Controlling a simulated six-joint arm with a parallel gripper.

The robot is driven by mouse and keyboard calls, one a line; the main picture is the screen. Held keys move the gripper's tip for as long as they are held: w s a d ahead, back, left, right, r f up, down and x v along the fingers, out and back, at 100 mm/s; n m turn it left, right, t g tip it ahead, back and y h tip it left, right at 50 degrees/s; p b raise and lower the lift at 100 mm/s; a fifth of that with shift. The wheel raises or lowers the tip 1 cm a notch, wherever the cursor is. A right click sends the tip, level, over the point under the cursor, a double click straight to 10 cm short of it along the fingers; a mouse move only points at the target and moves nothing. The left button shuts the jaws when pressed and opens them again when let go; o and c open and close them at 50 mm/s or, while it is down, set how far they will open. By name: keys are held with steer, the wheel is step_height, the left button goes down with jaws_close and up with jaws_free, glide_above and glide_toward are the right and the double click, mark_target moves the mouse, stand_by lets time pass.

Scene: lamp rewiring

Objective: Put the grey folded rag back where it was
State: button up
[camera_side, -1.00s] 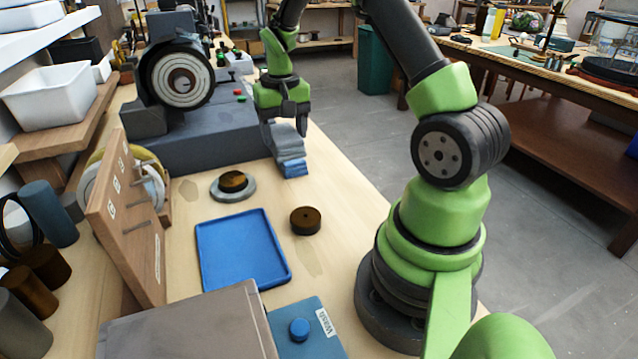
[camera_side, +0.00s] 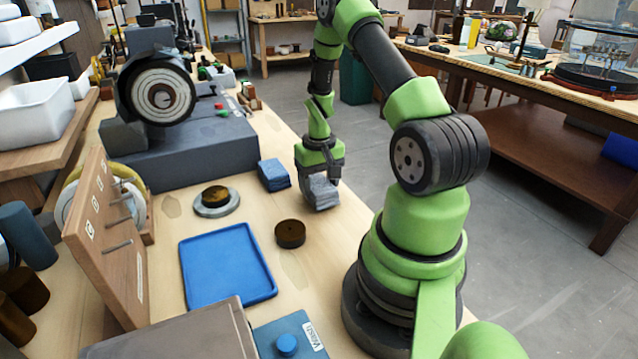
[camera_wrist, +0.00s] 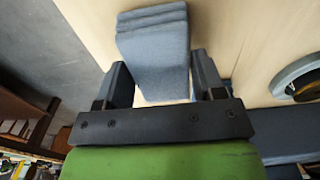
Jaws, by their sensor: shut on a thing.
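The grey folded rag (camera_side: 321,192) is between the fingers of my gripper (camera_side: 321,178), at or just above the wooden bench near its right edge. I cannot tell whether its underside touches the wood. In the wrist view the rag (camera_wrist: 155,48) shows as a layered grey-blue bundle reaching out past the fingertips of my gripper (camera_wrist: 160,80). A separate blue folded rag (camera_side: 274,174) lies on the bench to the left, apart from the grey one, beside the dark grey machine base.
The machine base (camera_side: 190,150) with its round wheel stands behind left. A metal disc with a brown cap (camera_side: 216,198), a dark brown puck (camera_side: 290,233) and a blue tray (camera_side: 227,266) lie nearer. Bare bench lies between the puck and the rags.

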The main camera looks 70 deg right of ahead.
steer(key=shift+f, duration=0.3)
steer(key=shift+f, duration=0.15)
steer(key=o, duration=0.8)
steer(key=shift+o, duration=0.2)
